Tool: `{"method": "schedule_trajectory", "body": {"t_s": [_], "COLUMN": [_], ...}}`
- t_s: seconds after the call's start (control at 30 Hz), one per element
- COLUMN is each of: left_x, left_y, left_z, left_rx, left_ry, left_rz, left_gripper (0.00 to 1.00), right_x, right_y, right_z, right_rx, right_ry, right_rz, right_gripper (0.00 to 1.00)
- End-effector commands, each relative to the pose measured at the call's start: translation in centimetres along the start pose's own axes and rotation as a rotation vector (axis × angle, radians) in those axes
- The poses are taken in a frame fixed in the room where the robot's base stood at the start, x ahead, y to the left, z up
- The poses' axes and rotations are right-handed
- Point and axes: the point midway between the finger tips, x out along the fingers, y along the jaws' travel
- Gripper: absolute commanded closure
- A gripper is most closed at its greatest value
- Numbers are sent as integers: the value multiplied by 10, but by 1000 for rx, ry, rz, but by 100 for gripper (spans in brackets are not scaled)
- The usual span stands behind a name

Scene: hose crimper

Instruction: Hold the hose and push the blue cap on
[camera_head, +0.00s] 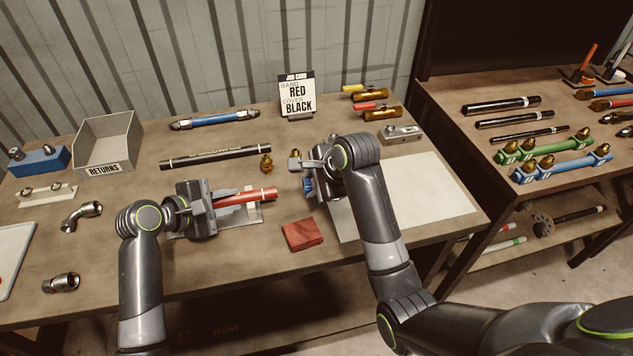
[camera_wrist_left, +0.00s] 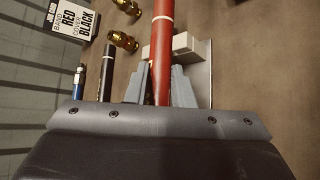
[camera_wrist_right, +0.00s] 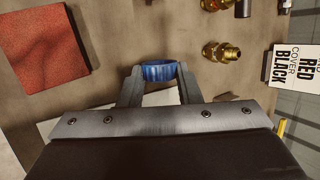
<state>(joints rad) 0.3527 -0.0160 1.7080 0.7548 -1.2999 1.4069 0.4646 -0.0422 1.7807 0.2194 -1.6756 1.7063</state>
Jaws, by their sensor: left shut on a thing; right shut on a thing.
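The red hose (camera_head: 258,196) lies level over a small plate with pale blocks, its free end pointing right; it also shows in the left wrist view (camera_wrist_left: 163,40). My left gripper (camera_head: 222,205) is shut around the hose, a finger on each side. The blue cap (camera_wrist_right: 159,71) is a short ring between the fingertips of my right gripper (camera_head: 312,181), which is shut on it. In the head view only a little blue (camera_head: 308,187) shows beside the right gripper. The cap is apart from the hose end, a short gap to its right.
A red cloth (camera_head: 302,234) lies in front of the gap. Brass fittings (camera_head: 266,163) and a black hose (camera_head: 215,156) lie behind. A job card (camera_head: 297,94) reads band red, cover black. A pale mat (camera_head: 430,190) lies right; a returns bin (camera_head: 107,140) stands left.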

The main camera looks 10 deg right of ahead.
Motion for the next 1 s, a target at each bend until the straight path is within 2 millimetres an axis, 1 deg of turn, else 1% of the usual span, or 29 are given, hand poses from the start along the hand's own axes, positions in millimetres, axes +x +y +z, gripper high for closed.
{"method": "schedule_trajectory", "body": {"t_s": [0.03,0.2,0.5,0.7,1.0], "left_x": [0,0,0,0,0], "left_y": [0,0,0,0,0], "left_z": [0,0,0,0,0], "left_rx": [1,1,1,1,1], "left_ry": [1,0,0,0,1], "left_rz": [0,0,0,1,0], "left_gripper": [100,100,100,100,100], "right_x": [2,6,13,14,14], "right_y": [0,0,0,0,0], "right_z": [6,22,43,47,47], "right_rx": [0,-1,-1,-1,-1], "right_ry": [-4,-4,-3,-1,-1], "right_rz": [0,1,-1,-1,0], "right_gripper": [90,90,90,90,90]}}
